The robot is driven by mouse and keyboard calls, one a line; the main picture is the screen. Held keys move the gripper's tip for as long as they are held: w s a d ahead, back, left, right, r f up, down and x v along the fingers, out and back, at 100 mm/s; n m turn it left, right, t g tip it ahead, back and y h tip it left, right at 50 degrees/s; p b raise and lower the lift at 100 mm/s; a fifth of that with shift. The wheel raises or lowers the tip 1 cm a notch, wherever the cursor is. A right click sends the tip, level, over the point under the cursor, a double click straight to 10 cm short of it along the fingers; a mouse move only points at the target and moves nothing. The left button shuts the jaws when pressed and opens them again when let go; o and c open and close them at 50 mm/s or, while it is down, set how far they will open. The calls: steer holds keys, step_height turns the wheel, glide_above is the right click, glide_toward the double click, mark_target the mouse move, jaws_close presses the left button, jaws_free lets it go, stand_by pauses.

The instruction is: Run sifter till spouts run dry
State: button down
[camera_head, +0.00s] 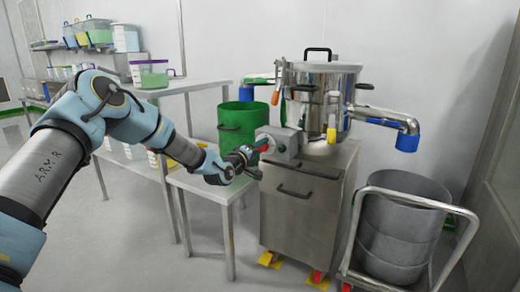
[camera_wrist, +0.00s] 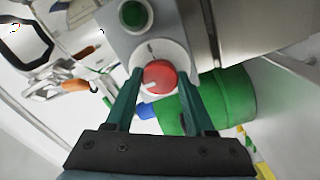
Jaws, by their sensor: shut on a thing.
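The sifter (camera_head: 322,100) is a steel drum with a clamped lid and black top handle on a steel cabinet (camera_head: 305,205). A grey control box (camera_head: 287,145) on its front left carries a red knob, which shows clearly in the wrist view (camera_wrist: 160,76) on a pale round plate, and a green button (camera_wrist: 134,14). My gripper (camera_head: 256,153) is at the box, its green fingers shut on the red knob. The right spout (camera_head: 408,139) has a blue end, as does the left spout (camera_head: 247,92). No material shows falling from either.
A green bin (camera_head: 240,125) stands below the left spout. A low table (camera_head: 205,186) is left of the cabinet. Shelves with tubs (camera_head: 98,35) are at back left. Open floor lies in front.

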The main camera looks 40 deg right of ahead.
stand_by(0.5)
steer(key=shift+c, duration=1.3)
jaws_free()
steer(key=p+v, duration=0.1)
steer(key=v, duration=1)
